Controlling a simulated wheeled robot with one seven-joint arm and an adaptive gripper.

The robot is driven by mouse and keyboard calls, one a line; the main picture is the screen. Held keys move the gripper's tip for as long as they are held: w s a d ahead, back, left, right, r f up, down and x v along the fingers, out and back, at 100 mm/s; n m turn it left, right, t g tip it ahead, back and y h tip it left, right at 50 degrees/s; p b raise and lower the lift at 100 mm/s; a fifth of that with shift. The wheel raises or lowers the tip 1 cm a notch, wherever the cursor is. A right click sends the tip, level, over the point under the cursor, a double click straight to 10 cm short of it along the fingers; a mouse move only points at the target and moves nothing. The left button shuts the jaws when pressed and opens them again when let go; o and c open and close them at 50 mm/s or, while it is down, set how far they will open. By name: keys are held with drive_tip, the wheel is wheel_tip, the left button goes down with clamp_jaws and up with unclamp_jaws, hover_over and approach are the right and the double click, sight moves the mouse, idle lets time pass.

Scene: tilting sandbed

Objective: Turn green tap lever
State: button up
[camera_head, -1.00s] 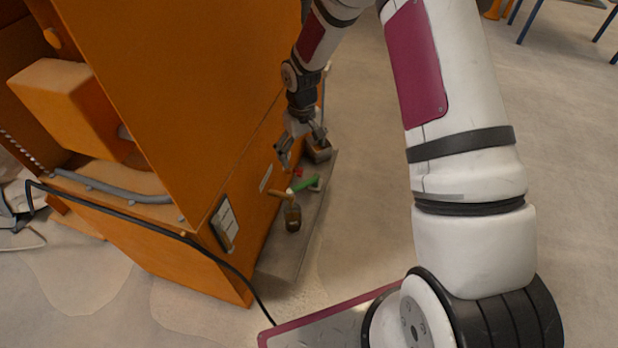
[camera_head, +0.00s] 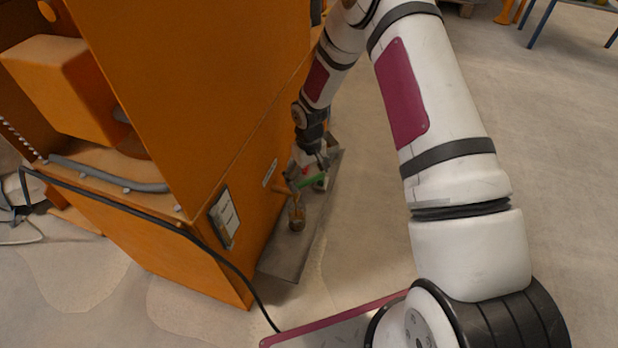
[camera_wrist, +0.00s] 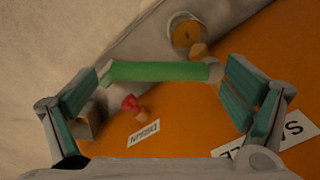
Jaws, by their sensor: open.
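The green tap lever (camera_wrist: 158,71) lies across the wrist view, between the two spread fingers of my gripper (camera_wrist: 165,95). It also shows in the head view as a small green bar (camera_head: 312,181) on the side of the orange machine. My gripper (camera_head: 306,175) is open at the lever, one finger near each end of it. I cannot tell whether a finger touches it. A brass tap body (camera_wrist: 198,50) sits by the lever's right end, and a small container (camera_head: 297,218) is below the tap. A red knob (camera_wrist: 130,102) is beside the lever.
The orange machine (camera_head: 215,130) stands close on the left of my arm. A grey ledge (camera_head: 292,255) runs along its base. A black cable (camera_head: 130,218) crosses its front. White labels (camera_head: 225,218) are on its panel. Open floor (camera_head: 540,150) lies to the right.

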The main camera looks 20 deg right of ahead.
drive_tip(key=c, duration=1.7)
drive_tip(key=shift+n, duration=0.3)
drive_tip(key=shift+w+a+f+n+p, duration=0.1)
drive_tip(key=shift+w+a+n+p, duration=0.3)
drive_tip(key=shift+n, duration=0.85)
drive_tip(key=shift+w+a+r+n+p, duration=0.15)
drive_tip(key=shift+w+n+p, duration=0.4)
drive_tip(key=shift+n, duration=0.65)
drive_tip(key=shift+w+a+f+n+p, duration=0.15)
drive_tip(key=shift+w+a+n+p, duration=0.3)
drive_tip(key=shift+n, duration=0.8)
drive_tip(key=shift+d, duration=0.15)
drive_tip(key=o, duration=1.7)
drive_tip(key=shift+f, duration=0.1)
drive_tip(key=shift+r, duration=0.25)
